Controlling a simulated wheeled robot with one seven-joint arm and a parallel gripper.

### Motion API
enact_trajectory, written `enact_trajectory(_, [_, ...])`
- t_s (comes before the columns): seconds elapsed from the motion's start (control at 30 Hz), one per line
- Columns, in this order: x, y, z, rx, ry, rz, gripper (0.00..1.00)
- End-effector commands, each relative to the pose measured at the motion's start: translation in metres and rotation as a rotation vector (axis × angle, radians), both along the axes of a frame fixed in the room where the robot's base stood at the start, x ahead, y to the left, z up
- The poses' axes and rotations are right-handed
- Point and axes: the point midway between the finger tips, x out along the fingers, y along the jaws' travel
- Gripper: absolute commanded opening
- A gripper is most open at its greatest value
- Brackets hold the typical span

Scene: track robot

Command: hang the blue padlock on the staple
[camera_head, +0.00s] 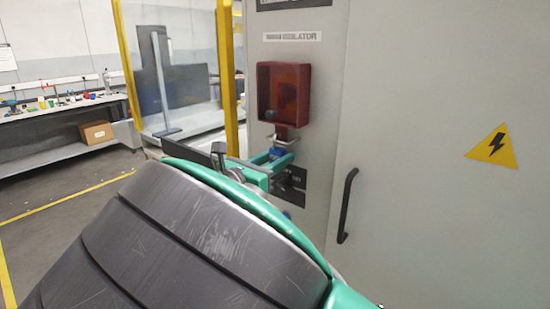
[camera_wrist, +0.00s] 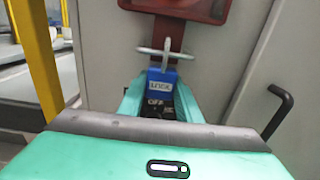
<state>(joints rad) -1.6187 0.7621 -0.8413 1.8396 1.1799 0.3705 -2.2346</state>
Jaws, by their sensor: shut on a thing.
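The blue padlock (camera_wrist: 163,76) has a pale label reading LOCK and sits upright between the green fingers of my gripper (camera_wrist: 160,98), shut on it. In the head view the padlock (camera_head: 278,153) is mostly hidden by the fingers, just below the red isolator box (camera_head: 263,97). The staple (camera_head: 282,132) is at the box's lower edge, right above the padlock. In the wrist view a grey metal bar (camera_wrist: 150,52) crosses at the padlock's top, by the staple. I cannot tell whether the shackle is through the staple or only in front of it.
The box is on a grey cabinet (camera_head: 430,130) with a black door handle (camera_head: 347,205) to the right of my gripper. A black plate (camera_head: 294,190) is below the padlock. A yellow-framed guard (camera_head: 228,60) stands at the left, with a workbench (camera_head: 60,108) far behind.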

Motion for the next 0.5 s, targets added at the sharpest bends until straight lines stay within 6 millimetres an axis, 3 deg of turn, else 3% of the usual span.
enact_trajectory(0.47, [-0.0001,0.0003,-0.0052,0.0,0.0,0.0,0.08])
enact_trajectory(0.5, [-0.0001,0.0003,-0.0052,0.001,-0.001,0.0,0.38])
